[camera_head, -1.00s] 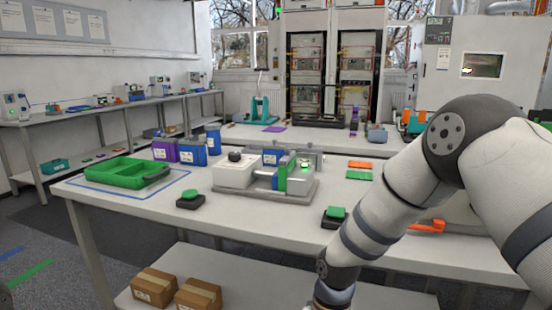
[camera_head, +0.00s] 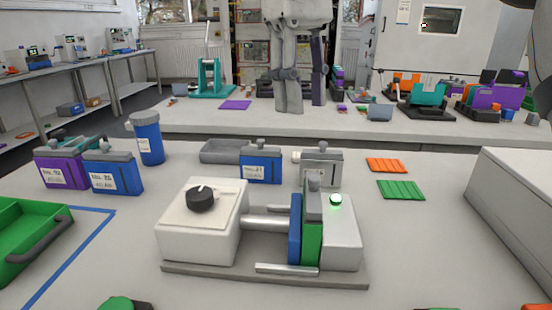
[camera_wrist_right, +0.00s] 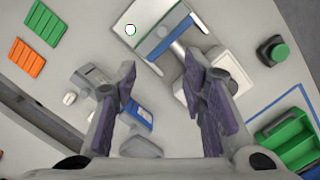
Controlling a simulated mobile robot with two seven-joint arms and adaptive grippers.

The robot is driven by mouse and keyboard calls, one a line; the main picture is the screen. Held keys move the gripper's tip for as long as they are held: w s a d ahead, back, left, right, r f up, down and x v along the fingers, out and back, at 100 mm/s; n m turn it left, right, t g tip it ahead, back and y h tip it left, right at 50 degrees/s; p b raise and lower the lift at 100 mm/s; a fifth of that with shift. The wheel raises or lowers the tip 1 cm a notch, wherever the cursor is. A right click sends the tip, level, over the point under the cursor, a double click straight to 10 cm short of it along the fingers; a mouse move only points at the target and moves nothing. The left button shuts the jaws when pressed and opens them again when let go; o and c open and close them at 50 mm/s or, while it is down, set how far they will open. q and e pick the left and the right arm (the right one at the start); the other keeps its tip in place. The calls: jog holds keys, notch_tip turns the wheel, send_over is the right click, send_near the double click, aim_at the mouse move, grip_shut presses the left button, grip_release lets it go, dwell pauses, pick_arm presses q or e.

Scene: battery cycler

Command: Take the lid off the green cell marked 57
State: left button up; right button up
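A thin green cell (camera_head: 312,243) stands upright in the cycler fixture, with a blue plate (camera_head: 294,230) against its left side and a light grey block on its right. A grey lid (camera_head: 313,200) with a small knob sits on its top. No number can be read on it. My right gripper (camera_head: 303,108) points down above the back of the table, behind the fixture and apart from the lid. In the right wrist view my right gripper (camera_wrist_right: 160,62) is open and empty, with purple pads wide apart. My left gripper is not in view.

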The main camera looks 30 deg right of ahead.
send_over(314, 177)
jog(key=f, duration=0.4)
jog(key=shift+w+a+f+p, duration=0.15)
jog(key=shift+w+f+p, duration=0.15)
jog(key=shift+p, duration=0.1)
jog(key=f, duration=0.6)
jog(key=shift+s+f+p, duration=0.3)
jog(key=shift+s+f, duration=0.05)
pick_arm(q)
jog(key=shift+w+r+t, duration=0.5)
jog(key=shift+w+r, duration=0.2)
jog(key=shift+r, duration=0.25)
pick_arm(e)
grip_shut()
